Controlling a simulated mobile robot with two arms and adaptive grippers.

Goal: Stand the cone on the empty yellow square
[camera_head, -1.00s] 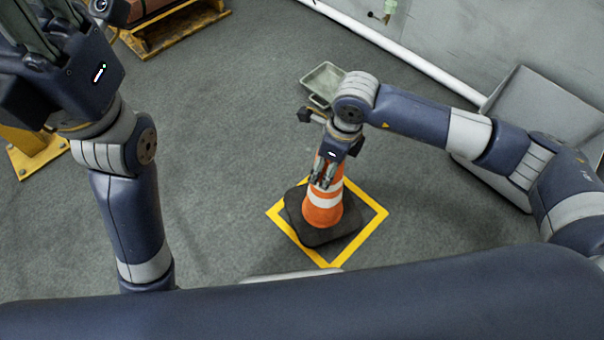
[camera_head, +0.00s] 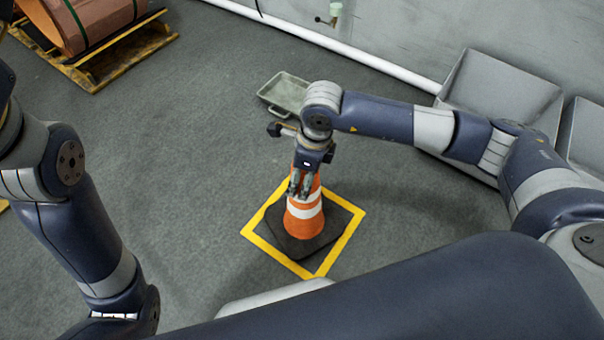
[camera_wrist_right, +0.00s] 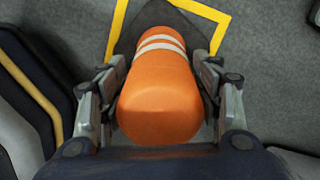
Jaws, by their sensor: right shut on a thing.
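The orange cone (camera_head: 304,224) with white bands and a dark base is upright in the head view. Its base lies within the yellow square outline (camera_head: 349,231) on the floor, as far as I can see; I cannot tell whether the base touches the floor. My right gripper (camera_head: 301,194) is shut on the cone's upper part. In the right wrist view the cone (camera_wrist_right: 160,102) fills the space between the fingers, with the yellow outline (camera_wrist_right: 118,24) beyond it. My left arm shows at the left edge, but its gripper is out of frame.
A grey tray (camera_head: 284,92) lies on the floor beyond my right arm. Grey bins (camera_head: 498,88) stand by the wall at right. A copper roll (camera_head: 84,20) rests on a yellow pallet (camera_head: 127,49) at upper left. The floor left of the square is clear.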

